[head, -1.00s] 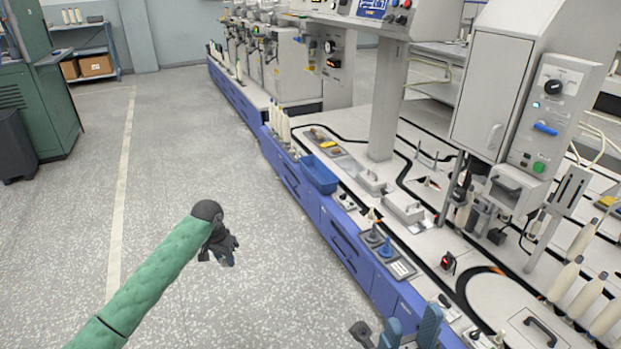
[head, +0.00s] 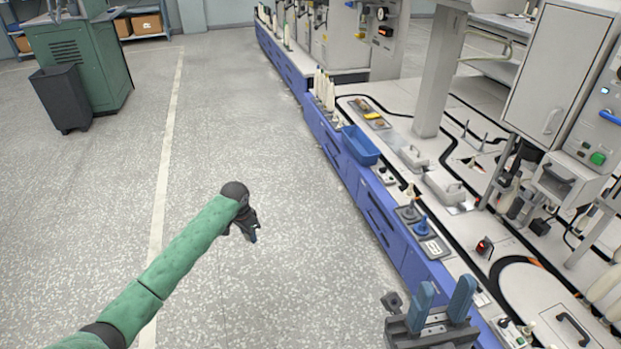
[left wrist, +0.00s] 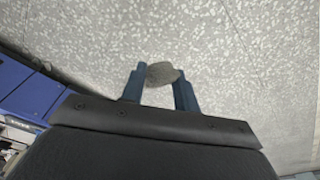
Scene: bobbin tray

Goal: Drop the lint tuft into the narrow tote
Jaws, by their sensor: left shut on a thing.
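My left gripper (head: 251,234) hangs over the open floor, well to the left of the blue-fronted machine. In the left wrist view its blue fingers (left wrist: 160,78) are shut on the lint tuft (left wrist: 164,74), a small dark grey rounded lump. The tuft cannot be made out in the head view. A blue open box (head: 361,145) sits at the machine's near edge, to the right of and beyond the gripper. A narrow dark grey bin (head: 60,98) stands on the floor at the far left. I cannot tell which is the narrow tote. My right gripper (head: 445,287) is open and empty.
The machine bench (head: 400,255) runs along the right, with blue pegs (head: 421,225), a white metal block (head: 444,188) and pale bobbins (head: 325,90) on it. A green cabinet (head: 85,60) stands behind the bin. The speckled floor between is clear.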

